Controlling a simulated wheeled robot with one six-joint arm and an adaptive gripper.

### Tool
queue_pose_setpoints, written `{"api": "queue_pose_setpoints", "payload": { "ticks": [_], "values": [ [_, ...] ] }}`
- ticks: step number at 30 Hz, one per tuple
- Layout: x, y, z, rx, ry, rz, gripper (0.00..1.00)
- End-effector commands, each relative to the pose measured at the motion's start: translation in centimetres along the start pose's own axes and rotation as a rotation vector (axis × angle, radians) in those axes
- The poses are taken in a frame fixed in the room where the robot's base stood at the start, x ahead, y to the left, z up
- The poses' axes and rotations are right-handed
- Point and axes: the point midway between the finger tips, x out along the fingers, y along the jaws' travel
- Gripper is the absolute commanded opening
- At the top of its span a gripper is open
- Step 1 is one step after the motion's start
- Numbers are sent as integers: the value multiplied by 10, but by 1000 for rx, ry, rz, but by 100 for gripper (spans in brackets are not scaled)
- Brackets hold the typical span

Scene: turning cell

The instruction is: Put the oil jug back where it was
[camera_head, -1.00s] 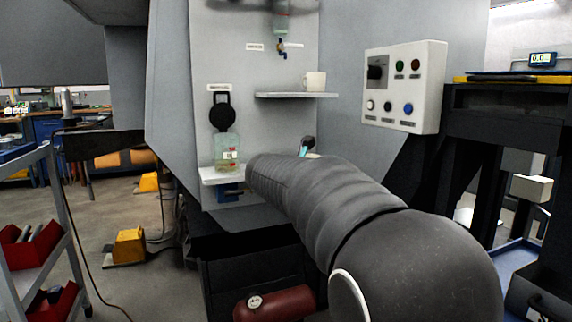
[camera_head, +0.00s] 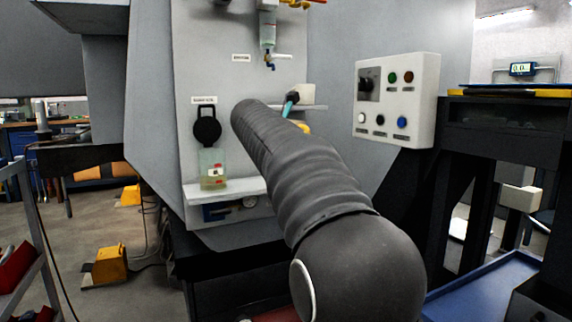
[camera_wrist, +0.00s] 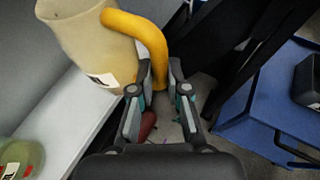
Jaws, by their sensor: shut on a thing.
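The oil jug (camera_wrist: 95,45), a beige translucent vessel with a small label and a curved yellow handle (camera_wrist: 152,40), fills the upper left of the wrist view. It is tilted in that view. My gripper (camera_wrist: 160,88) is shut on the yellow handle. Whether the jug touches anything cannot be told.
A white lower shelf (camera_head: 238,189) holds a clear container (camera_head: 213,170) with yellowish liquid. A button panel (camera_head: 397,100) is to the right. A blue tray (camera_head: 485,285) lies lower right.

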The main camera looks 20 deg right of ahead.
Motion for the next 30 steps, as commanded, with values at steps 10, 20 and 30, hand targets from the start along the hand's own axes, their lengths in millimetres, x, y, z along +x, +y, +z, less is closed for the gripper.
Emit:
{"api": "queue_pose_setpoints", "payload": {
  "ticks": [10, 20, 30],
  "values": [
    [30, 54, 13, 0, -1, 0, 0],
    [47, 85, 19, 0, -1, -1, 0],
    [61, 92, -4, 0, 0, -1, 0]
  ]
}}
